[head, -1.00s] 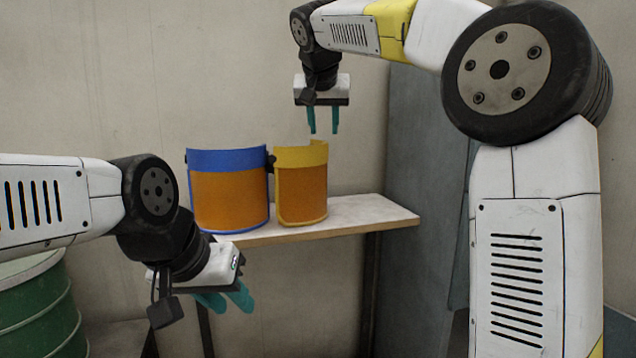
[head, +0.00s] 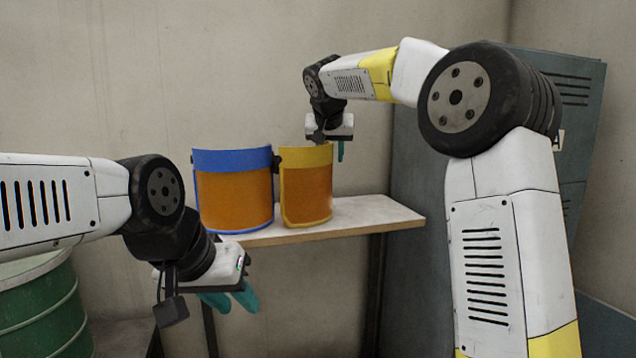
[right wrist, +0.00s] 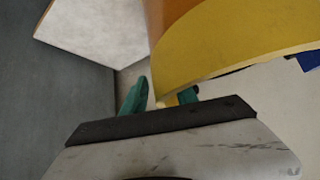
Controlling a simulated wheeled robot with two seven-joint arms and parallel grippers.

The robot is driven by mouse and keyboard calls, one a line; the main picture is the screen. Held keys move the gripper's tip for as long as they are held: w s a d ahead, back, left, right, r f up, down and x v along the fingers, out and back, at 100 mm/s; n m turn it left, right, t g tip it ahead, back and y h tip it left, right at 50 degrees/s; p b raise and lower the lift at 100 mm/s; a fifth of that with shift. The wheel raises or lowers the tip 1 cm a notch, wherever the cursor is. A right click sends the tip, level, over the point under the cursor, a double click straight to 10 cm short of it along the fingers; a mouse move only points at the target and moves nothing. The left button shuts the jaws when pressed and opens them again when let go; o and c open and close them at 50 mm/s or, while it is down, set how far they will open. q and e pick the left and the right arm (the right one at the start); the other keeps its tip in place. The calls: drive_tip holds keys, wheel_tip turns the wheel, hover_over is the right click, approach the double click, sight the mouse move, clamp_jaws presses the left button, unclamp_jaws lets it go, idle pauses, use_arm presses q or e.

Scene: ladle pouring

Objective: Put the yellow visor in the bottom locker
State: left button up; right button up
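The yellow visor (head: 305,190), an orange shield with a yellow band, stands upright on a shelf next to the blue-banded visor. My right gripper (head: 331,152) is at its top right edge, fingers pointing down. One teal finger shows right of the visor; the other is hidden behind it. In the right wrist view the yellow band (right wrist: 235,45) reaches between the fingers, which are apart; contact cannot be told. My left gripper (head: 232,300) is open and empty, low in front of the shelf. The grey-blue locker (head: 575,105) stands at the right, partly behind my right arm; its bottom compartment cannot be made out.
The blue visor (head: 233,190) stands close at the yellow visor's left. The shelf (head: 385,213) has bare room to the right. A green drum (head: 40,310) stands at the lower left. A grey-blue surface (head: 605,325) shows at the lower right.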

clamp_jaws()
idle(1.3)
